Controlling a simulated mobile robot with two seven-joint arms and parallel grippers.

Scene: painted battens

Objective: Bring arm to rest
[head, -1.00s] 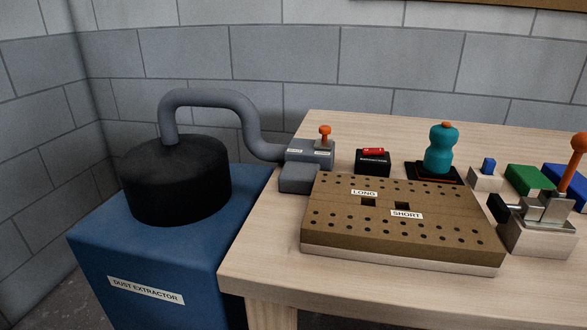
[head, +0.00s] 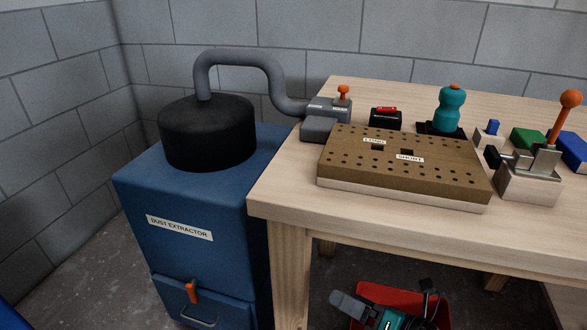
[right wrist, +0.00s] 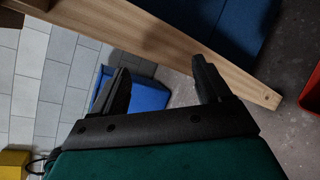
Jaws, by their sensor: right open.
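My right gripper (head: 382,290) shows at the bottom of the head view, low in front of the workbench (head: 285,205) and below its top. Its body is teal with dark fingers. In the right wrist view the right gripper (right wrist: 160,82) has its two black fingers wide apart, with nothing between them. It holds nothing. My left gripper is not in view.
A blue dust extractor (head: 180,205) stands left of the bench. A perforated brown board (head: 400,185), a teal-handled tool (head: 449,110) and an orange-knobbed lever clamp (head: 545,160) are on top. A red box (head: 400,293) is on the floor behind my gripper.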

